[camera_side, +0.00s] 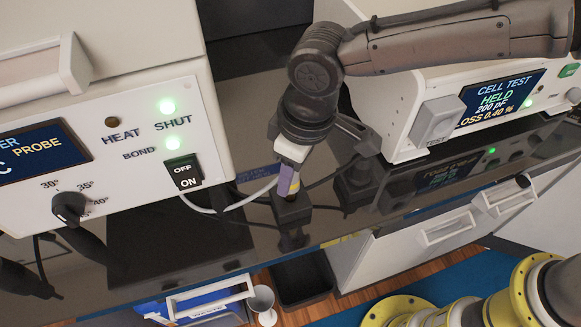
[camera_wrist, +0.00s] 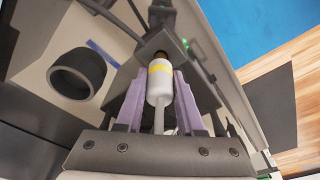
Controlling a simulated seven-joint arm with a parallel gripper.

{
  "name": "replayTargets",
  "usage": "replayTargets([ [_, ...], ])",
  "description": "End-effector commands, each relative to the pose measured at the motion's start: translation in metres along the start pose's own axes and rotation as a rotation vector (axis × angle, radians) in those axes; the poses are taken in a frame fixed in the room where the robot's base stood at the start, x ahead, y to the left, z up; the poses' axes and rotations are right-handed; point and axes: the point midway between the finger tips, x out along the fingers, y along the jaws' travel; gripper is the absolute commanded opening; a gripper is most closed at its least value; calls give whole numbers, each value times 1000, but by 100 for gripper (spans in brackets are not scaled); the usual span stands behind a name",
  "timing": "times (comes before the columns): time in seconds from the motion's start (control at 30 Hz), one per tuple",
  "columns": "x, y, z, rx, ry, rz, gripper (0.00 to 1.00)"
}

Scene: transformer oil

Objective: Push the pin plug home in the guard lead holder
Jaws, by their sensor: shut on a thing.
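The pin plug (camera_wrist: 159,85) is a white cylinder with a yellow band and a pale lead trailing from its back. My gripper (camera_wrist: 159,95) has its two purple fingers closed on either side of it. In the side view my gripper (camera_side: 288,178) points down, and the plug's yellow band (camera_side: 294,187) shows beside a purple finger. The guard lead holder (camera_side: 291,208) is a small dark block directly below. In the wrist view the plug's front end meets a brown-gold ring at the dark holder plate (camera_wrist: 183,40). How deep the pin sits is hidden.
A white heater unit (camera_side: 130,150) with green lamps stands at left, and the cell test unit (camera_side: 470,110) reads HELD at right. A white cable (camera_side: 225,208) runs left from the gripper area. A dark round cup (camera_wrist: 78,73) is beside the plug. The glossy black bench edge is in front.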

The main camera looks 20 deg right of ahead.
Motion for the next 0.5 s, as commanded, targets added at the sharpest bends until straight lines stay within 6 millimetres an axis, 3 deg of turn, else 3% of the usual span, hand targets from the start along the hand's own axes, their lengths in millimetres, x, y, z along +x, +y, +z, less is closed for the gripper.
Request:
replayTargets([
  [0.5, 12, 0, 2, 0, -1, 0, 0],
])
